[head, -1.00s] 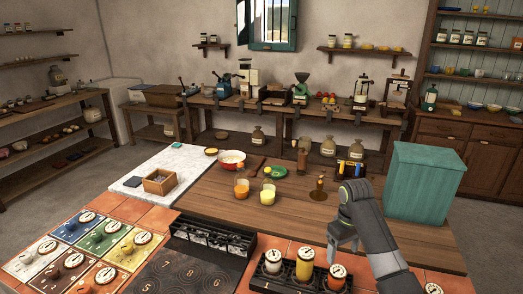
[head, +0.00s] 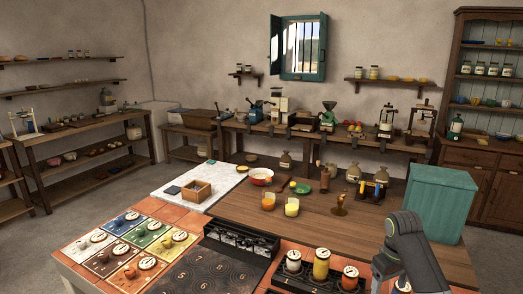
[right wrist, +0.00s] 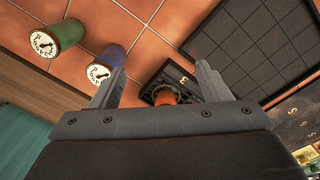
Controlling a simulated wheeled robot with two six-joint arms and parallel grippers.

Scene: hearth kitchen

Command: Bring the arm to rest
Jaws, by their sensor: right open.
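My right arm comes in at the lower right of the head view, its wrist bent downward, with the right gripper (head: 378,272) low at the counter's front right. In the right wrist view the right gripper (right wrist: 157,80) has its two fingers spread apart with nothing held between them. Past the fingers lies the tiled counter (right wrist: 150,45). A dark rack with an orange jar (right wrist: 166,97) in it shows between the fingers, partly hidden by the gripper body. My left gripper is in neither view.
A green jar (right wrist: 56,38) and a blue jar (right wrist: 105,65) stand on the tiles near the left finger. A dark gridded panel (right wrist: 265,45) lies right. In the head view a teal box (head: 441,203) stands beyond the arm. The wooden counter (head: 360,232) has bare room left of it.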

